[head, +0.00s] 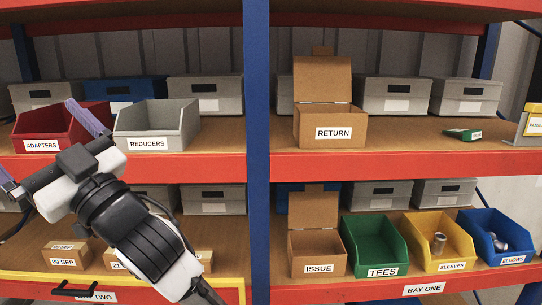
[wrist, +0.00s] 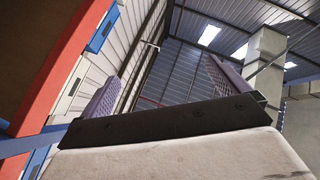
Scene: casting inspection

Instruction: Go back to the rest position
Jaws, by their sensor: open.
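My gripper (head: 46,150) is at the left in the head view, in front of the shelving and partly over the red ADAPTERS bin (head: 62,130). Its two purple-grey fingers are spread wide apart, with nothing between them. In the wrist view the gripper (wrist: 166,85) is also open and empty. It points up toward the roof and a far wall, with the shelving on the left. My arm hides part of the lower left bay.
The grey REDUCERS bin (head: 155,127) is close to my arm. To the right are the open RETURN box (head: 331,118), the ISSUE box (head: 317,255), and the green TEES (head: 378,258), yellow SLEEVES (head: 447,252) and blue ELBOWS (head: 505,248) bins. A blue upright (head: 257,150) divides the bays.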

